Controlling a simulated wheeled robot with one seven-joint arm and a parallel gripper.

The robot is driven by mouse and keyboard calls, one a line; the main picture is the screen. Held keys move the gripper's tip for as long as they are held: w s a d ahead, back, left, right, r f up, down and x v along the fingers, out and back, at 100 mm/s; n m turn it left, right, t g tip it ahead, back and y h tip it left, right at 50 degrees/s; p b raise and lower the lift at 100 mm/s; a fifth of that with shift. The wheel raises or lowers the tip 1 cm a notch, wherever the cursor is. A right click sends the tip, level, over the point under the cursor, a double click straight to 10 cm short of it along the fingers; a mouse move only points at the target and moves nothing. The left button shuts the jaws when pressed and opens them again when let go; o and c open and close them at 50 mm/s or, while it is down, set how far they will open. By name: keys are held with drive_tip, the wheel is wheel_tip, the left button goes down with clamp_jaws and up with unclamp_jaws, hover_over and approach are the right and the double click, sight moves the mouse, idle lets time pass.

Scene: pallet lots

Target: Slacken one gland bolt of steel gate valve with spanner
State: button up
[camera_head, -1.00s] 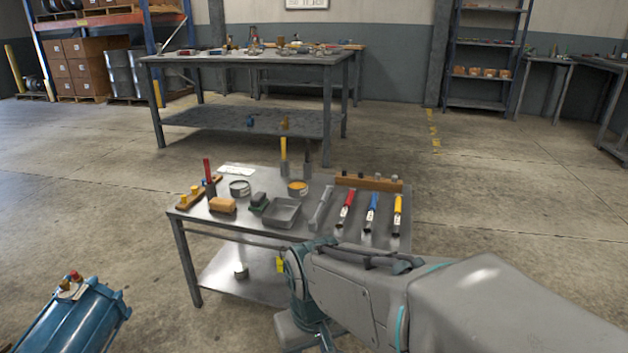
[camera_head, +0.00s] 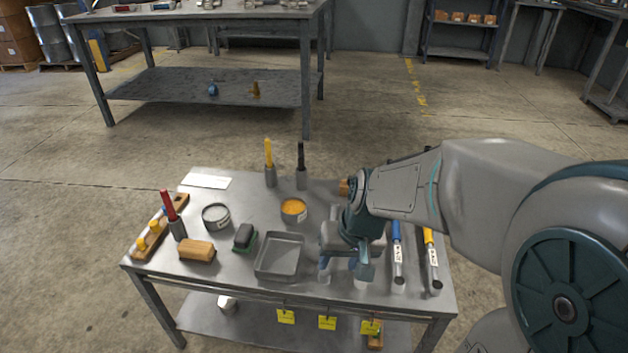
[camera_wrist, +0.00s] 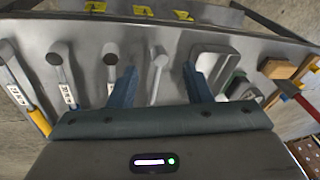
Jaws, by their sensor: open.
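In the wrist view a plain grey tool, which looks like the spanner (camera_wrist: 157,80), lies on the metal cart top, its rounded head toward the cart's front edge. My gripper (camera_wrist: 158,68) is open above it, one finger on each side in the picture. I cannot tell the height left between fingers and cart. In the head view my gripper (camera_head: 344,272) is over the cart, just right of the grey tray, and my arm hides the spanner. The steel gate valve and its gland bolts are in neither view now.
Tools with blue (camera_head: 396,235) and yellow (camera_head: 428,236) handles lie right of my gripper. A grey tray (camera_head: 279,257) is close on its left. A brush (camera_head: 244,237), wooden block (camera_head: 197,251) and tins stand further left. A large workbench (camera_head: 210,85) is behind, across open floor.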

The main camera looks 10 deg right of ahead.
drive_tip(key=w+d+r+m+t+h+p, duration=0.1)
drive_tip(key=w+d+m+p, duration=0.1)
drive_tip(key=w+p, duration=0.35)
drive_tip(key=w+d+r+m+t+p, duration=0.1)
drive_tip(key=w+d+r+t+p, duration=0.1)
drive_tip(key=w, duration=0.6)
drive_tip(key=b+x, duration=0.2)
drive_tip(key=x, duration=0.2)
drive_tip(key=b+x, duration=0.2)
drive_tip(key=x, duration=0.2)
drive_tip(key=shift+s+f, duration=0.15)
drive_tip(key=shift+f, duration=0.15)
drive_tip(key=shift+b+x, duration=1.7)
drive_tip(key=shift+x, duration=1.15)
drive_tip(key=shift+s+d, duration=0.1)
clamp_jaws()
